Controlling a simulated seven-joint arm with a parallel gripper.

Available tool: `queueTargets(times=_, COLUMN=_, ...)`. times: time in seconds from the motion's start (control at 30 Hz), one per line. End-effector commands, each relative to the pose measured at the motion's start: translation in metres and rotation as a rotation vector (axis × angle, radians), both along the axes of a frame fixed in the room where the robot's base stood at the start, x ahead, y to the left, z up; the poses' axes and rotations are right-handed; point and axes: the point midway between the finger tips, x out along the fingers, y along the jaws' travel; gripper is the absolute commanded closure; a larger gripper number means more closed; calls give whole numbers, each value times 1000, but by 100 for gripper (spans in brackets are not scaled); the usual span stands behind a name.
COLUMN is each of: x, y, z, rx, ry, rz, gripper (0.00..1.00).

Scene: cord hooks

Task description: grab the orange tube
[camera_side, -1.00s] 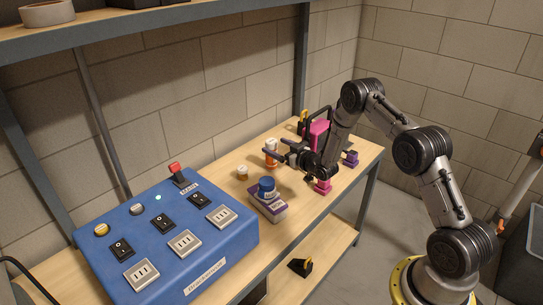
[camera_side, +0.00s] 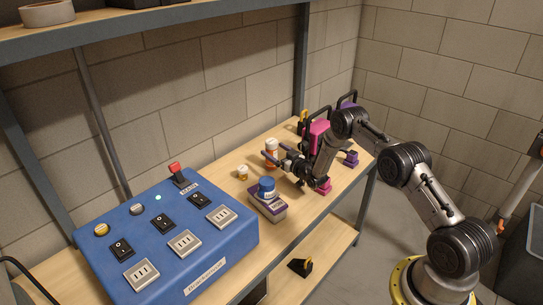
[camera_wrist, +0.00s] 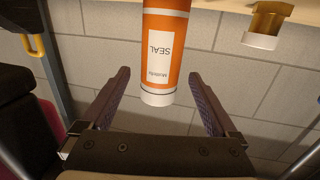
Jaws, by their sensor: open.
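The orange tube (camera_side: 271,153) stands upright on the bench near the back wall, with a white top. In the wrist view, which is upside down, the orange tube (camera_wrist: 180,50) shows a white label reading SEAL. My gripper (camera_side: 274,158) is open and empty, low over the bench at the tube. In the wrist view the two fingers of my gripper (camera_wrist: 159,74) lie on either side of the tube's white-topped end, with a gap on each side. I cannot tell how deep the tube sits between them.
A small amber jar (camera_side: 242,173) with a white lid stands left of the tube. A blue switch panel (camera_side: 165,235) fills the left. Pink items (camera_side: 320,138) stand right of the gripper.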

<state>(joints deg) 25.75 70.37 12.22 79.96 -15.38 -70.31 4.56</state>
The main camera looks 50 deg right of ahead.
Motion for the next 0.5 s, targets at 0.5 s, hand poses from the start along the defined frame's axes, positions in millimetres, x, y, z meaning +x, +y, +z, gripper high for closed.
queueTargets(times=0.5, x=52, y=-10, z=-3, rx=0, ry=0, rz=1, gripper=6)
